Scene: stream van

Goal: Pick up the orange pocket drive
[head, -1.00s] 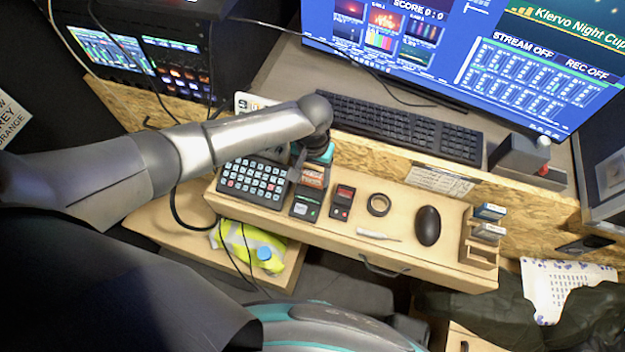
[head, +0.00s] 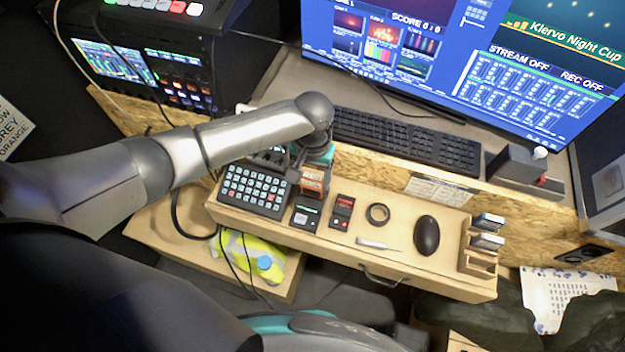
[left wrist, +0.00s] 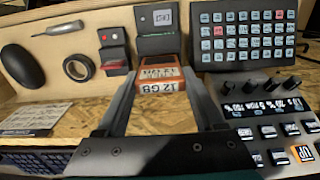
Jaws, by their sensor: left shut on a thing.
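The orange pocket drive (head: 313,183), with a white "GB" label, is at the back edge of the wooden drawer, just behind a dark device with a small screen (head: 305,214). In the left wrist view the drive (left wrist: 160,84) sits between the two grey fingers of my left gripper (left wrist: 161,100). The gripper is shut on it, one finger along each side. In the head view my left gripper (head: 314,166) reaches down over the drive, and the wrist partly hides it. I cannot tell whether the drive touches the surface below. My right gripper is not in view.
A keypad (head: 255,190) lies close left of the drive. A red-and-black device (head: 341,211), a tape ring (head: 378,214), a white pen-like tool (head: 376,244) and a black mouse (head: 426,235) lie to the right. A keyboard (head: 405,140) and a large monitor stand behind.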

